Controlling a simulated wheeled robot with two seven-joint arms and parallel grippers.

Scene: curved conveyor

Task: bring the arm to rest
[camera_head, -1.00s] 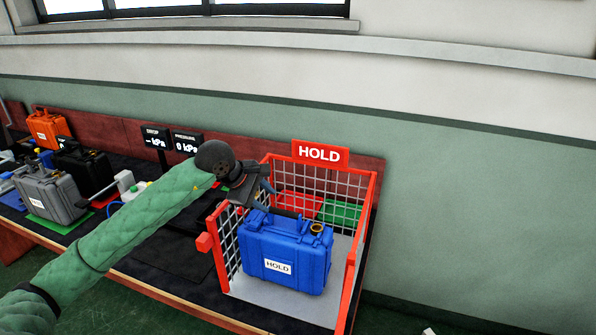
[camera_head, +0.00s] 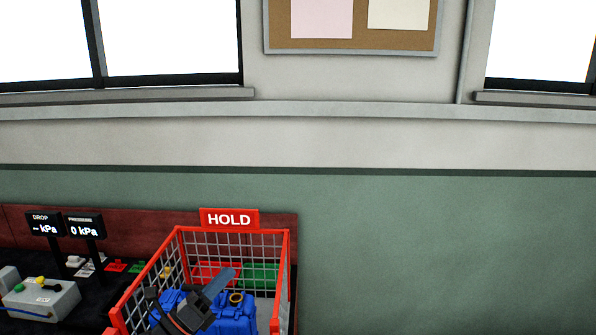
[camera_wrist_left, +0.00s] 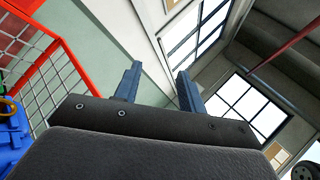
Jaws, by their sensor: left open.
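My left gripper (camera_head: 212,290) shows at the bottom of the head view, in front of the red wire cage and the blue case. In the left wrist view its two blue fingers (camera_wrist_left: 157,82) stand apart with nothing between them, so it is open and empty. The blue case (camera_head: 238,318) sits inside the red cage (camera_head: 283,262) marked HOLD, partly hidden by the gripper. The case also shows at the left edge of the left wrist view (camera_wrist_left: 12,135), beside the cage mesh (camera_wrist_left: 50,70). My right gripper is not in view.
Two small displays, DROP (camera_head: 44,225) and PRESSURE (camera_head: 84,227), stand left of the cage. The green wall (camera_head: 430,250) right of the cage is bare.

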